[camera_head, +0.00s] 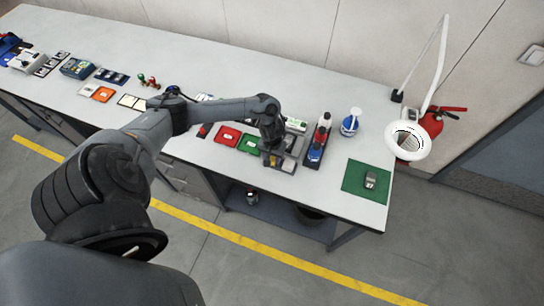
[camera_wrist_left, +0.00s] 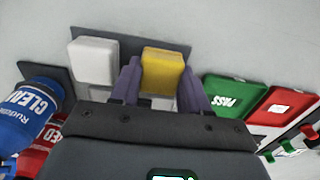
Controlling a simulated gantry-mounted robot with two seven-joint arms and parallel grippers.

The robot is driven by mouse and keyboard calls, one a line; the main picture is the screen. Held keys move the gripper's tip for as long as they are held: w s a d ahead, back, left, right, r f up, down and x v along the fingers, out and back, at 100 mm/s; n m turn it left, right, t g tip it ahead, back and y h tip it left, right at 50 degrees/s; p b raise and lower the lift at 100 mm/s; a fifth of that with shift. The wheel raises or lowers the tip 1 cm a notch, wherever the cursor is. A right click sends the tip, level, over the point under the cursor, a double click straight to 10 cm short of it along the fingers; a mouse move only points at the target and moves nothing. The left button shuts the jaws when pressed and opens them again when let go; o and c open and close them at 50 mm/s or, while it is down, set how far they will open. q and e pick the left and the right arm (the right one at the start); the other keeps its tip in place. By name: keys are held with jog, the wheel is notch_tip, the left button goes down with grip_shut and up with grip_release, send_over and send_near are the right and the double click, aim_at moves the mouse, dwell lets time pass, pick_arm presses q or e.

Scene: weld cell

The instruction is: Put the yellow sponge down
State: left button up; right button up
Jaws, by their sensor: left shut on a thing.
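The yellow sponge (camera_wrist_left: 163,72) is between the two fingers of my left gripper (camera_wrist_left: 160,84) in the left wrist view. The gripper is shut on it. The sponge is over a dark grey tray (camera_wrist_left: 128,44), beside a white block (camera_wrist_left: 93,60); I cannot tell whether it touches the tray. In the head view my left gripper (camera_head: 273,148) points down at the same dark tray (camera_head: 287,167) near the bench's front edge, and the arm largely hides the sponge. My right gripper is in neither view.
Green (camera_head: 250,143) and red (camera_head: 227,136) trays lie left of the dark tray. A rack of bottles (camera_head: 318,146) stands close on its right. Farther right are a blue-and-white bottle (camera_head: 350,122) and a green mat (camera_head: 354,171) with a grey part (camera_head: 370,179).

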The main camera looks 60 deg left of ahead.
pick_arm(q)
jog(key=o, duration=1.1)
jog(key=shift+f, duration=0.15)
